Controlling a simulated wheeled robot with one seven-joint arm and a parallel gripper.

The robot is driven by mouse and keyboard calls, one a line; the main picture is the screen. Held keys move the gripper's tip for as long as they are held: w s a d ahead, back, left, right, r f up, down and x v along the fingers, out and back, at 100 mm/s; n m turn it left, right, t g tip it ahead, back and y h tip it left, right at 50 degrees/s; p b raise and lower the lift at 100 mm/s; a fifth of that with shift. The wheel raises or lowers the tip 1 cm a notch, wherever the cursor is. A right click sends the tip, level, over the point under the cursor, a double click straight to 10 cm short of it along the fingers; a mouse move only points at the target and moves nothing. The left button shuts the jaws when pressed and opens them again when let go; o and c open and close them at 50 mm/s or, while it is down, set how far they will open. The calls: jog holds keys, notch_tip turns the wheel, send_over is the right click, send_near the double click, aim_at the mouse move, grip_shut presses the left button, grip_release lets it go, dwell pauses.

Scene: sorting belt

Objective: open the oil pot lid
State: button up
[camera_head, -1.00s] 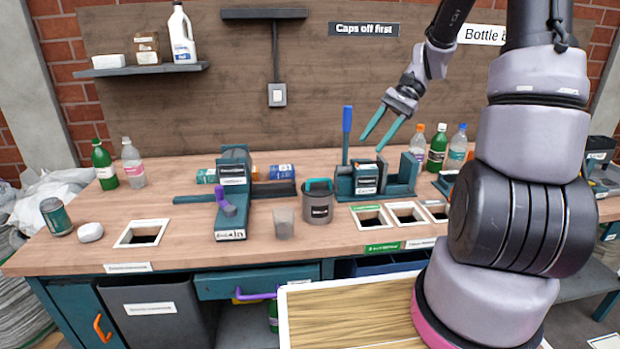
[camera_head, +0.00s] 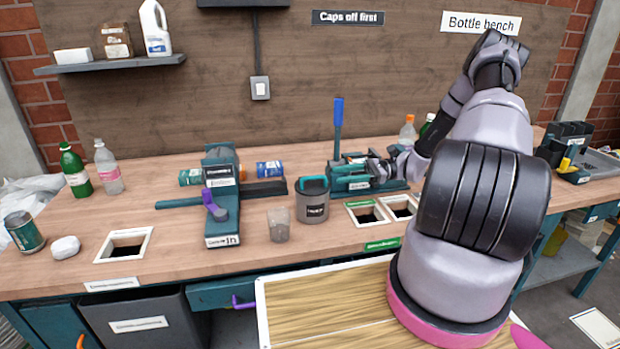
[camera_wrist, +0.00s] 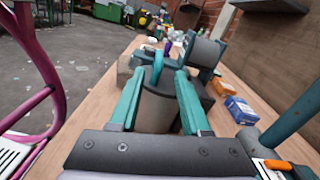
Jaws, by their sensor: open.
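The oil pot (camera_head: 311,208) is a grey, upright cylinder with a dark label on the bench. Its lid (camera_head: 314,185) sits on top with a teal handle. In the wrist view the pot (camera_wrist: 156,108) stands straight ahead, its teal lid handle (camera_wrist: 157,66) between the two fingers in the picture. My gripper (camera_wrist: 159,70) is open and holds nothing; I cannot tell how far the fingertips are from the handle. In the head view my gripper (camera_head: 352,160) is low over the bench, right of the pot, and blends with the teal device there.
A teal device with a blue lever (camera_head: 338,112) stands close to my gripper. A clear cup (camera_head: 278,226) stands just left of the pot. A teal press (camera_head: 221,190) and a blue box (camera_head: 270,169) are farther left. Framed holes (camera_head: 367,214) lie in front right.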

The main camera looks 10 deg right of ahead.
aim_at(320, 177)
jog(key=a, duration=1)
jog(key=shift+s, duration=0.1)
grip_shut()
jog(key=shift+d, duration=0.1)
dwell(1.0)
